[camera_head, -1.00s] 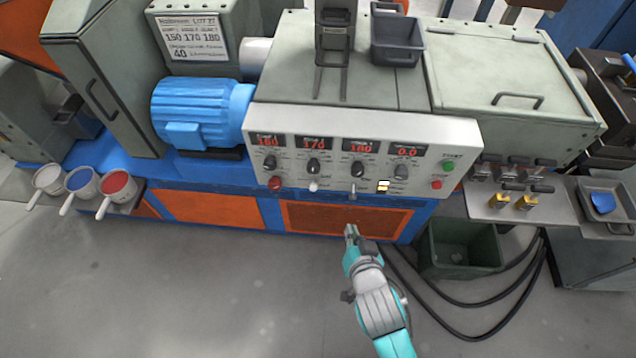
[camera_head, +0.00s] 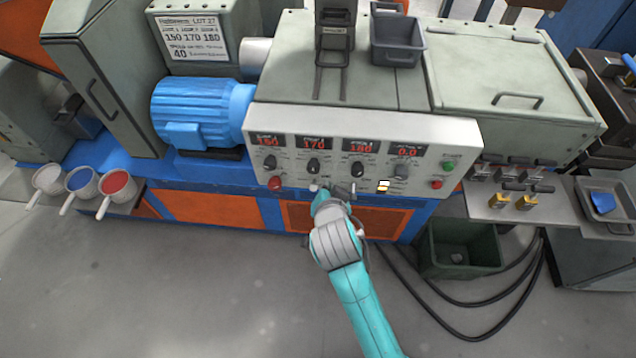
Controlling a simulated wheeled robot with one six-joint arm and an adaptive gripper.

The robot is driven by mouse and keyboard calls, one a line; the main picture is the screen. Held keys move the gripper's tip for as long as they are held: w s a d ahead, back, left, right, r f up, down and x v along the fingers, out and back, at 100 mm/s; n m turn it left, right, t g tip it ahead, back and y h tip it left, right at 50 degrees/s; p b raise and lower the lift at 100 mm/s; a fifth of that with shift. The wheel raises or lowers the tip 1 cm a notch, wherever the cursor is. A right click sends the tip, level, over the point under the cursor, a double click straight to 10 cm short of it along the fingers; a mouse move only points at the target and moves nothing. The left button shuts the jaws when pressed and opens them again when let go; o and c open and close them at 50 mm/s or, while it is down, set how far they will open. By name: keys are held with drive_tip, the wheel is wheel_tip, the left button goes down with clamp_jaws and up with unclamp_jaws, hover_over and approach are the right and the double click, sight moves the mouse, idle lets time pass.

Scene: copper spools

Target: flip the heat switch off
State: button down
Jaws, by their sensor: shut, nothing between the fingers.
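The control panel (camera_head: 440,135) on the machine front has a row of small controls along its lower edge. These are a red button (camera_head: 275,183), a small pale knob (camera_head: 314,187), a small metal lever (camera_head: 352,188) and a lit rocker switch (camera_head: 383,186). Their labels are too small to read, so I cannot tell which is the heat switch. My gripper (camera_head: 333,192) is shut and empty at the panel's lower edge, between the pale knob and the metal lever. It partly covers that area; whether it touches either control is unclear.
A green button (camera_head: 448,166) and a red one are at the right. A green bin (camera_head: 435,262) and black cables lie on the floor at right. Open floor lies at left.

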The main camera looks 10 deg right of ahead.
hover_over(314, 184)
drive_tip(key=s+d, duration=0.1)
drive_tip(key=d, duration=0.2)
wheel_tip(314, 184, down, 5)
drive_tip(key=shift+f, duration=0.1)
drive_tip(key=f, duration=0.1)
drive_tip(key=a+f, duration=0.1)
drive_tip(key=shift+s+a+f, duration=0.15)
drive_tip(key=shift+a+f, duration=0.1)
drive_tip(key=shift+f, duration=0.15)
drive_tip(key=shift+s+a+f, duration=0.15)
drive_tip(key=shift+a+f, duration=0.1)
drive_tip(key=shift+f, duration=0.2)
drive_tip(key=shift+s+f+t, duration=0.4)
drive_tip(key=shift+f+t, duration=0.05)
drive_tip(key=shift+t, duration=0.35)
drive_tip(key=shift+s+a+f+t, duration=0.1)
drive_tip(key=shift+s+f+t, duration=0.25)
drive_tip(key=shift+f, duration=0.25)
drive_tip(key=shift+s+a+f+t, duration=0.1)
drive_tip(key=shift+s+f+t, duration=0.2)
drive_tip(key=shift+f, duration=0.3)
drive_tip(key=shift+r, duration=0.1)
